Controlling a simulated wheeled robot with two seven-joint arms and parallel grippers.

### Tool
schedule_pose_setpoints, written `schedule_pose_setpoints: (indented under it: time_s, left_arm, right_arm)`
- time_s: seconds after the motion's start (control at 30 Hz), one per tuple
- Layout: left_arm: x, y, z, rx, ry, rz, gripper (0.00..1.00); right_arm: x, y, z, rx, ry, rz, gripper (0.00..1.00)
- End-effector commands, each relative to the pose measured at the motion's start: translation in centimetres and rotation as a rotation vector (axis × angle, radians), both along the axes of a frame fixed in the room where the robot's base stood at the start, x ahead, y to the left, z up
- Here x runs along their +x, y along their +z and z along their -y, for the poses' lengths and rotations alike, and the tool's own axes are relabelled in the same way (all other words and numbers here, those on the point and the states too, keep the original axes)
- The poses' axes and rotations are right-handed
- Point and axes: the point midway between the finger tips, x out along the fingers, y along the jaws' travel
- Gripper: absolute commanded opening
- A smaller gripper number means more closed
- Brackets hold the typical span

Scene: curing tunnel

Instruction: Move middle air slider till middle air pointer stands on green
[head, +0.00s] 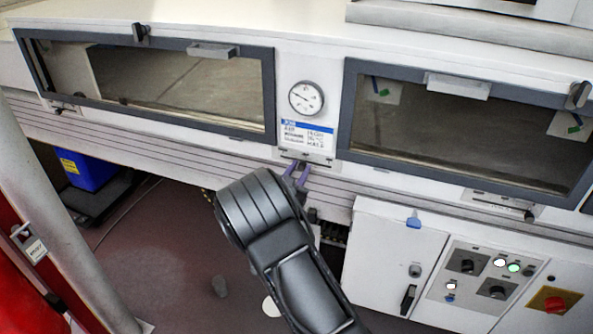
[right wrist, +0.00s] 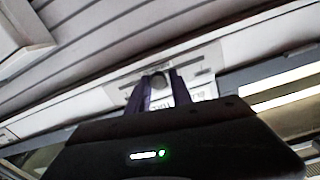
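The middle dial gauge (head: 306,98) is round and white with a thin dark pointer, on the panel between two windows. The pointer leans to the upper left; I cannot make out a green zone. A blue and white label (head: 306,135) sits below it. The middle air slider's slot strip (head: 304,158) is under the label, partly hidden by my gripper. My right gripper (head: 297,169) has its purple fingers up at this strip. In the right wrist view, a dark round knob (right wrist: 159,81) shows between the parted fingertips; I cannot tell whether they touch it. My left gripper is not in view.
Left (head: 180,85) and right (head: 450,130) dark-framed windows flank the gauge. Another slider strip with a dark knob (head: 529,215) lies under the right window. Below stand a switch panel (head: 480,278) and a red knob on yellow (head: 554,302). A blue bin (head: 88,170) is at the left.

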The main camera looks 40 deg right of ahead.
Motion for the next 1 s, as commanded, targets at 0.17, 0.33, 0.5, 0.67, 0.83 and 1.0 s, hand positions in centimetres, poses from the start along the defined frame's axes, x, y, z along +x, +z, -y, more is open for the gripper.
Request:
schedule_pose_setpoints:
  time_s: [0.17,0.33,0.5,0.67,0.83,1.0]
  left_arm:
    - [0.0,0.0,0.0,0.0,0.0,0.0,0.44]
    - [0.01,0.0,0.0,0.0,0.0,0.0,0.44]
    - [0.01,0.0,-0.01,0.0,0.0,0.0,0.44]
    - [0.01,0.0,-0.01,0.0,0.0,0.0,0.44]
    - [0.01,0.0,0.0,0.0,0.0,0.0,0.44]
    - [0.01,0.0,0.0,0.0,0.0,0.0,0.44]
  right_arm:
    - [0.03,0.02,-0.02,0.0,0.001,0.0,0.11]
    - [0.05,0.03,-0.03,0.0,0.001,0.0,0.0]
    - [0.07,0.05,-0.03,0.0,0.001,0.001,0.0]
    - [0.07,0.07,-0.04,-0.001,0.002,0.002,0.0]
    - [0.08,0.09,-0.03,-0.001,0.002,0.002,0.0]
    - [0.09,0.11,-0.04,-0.001,0.002,0.002,0.0]
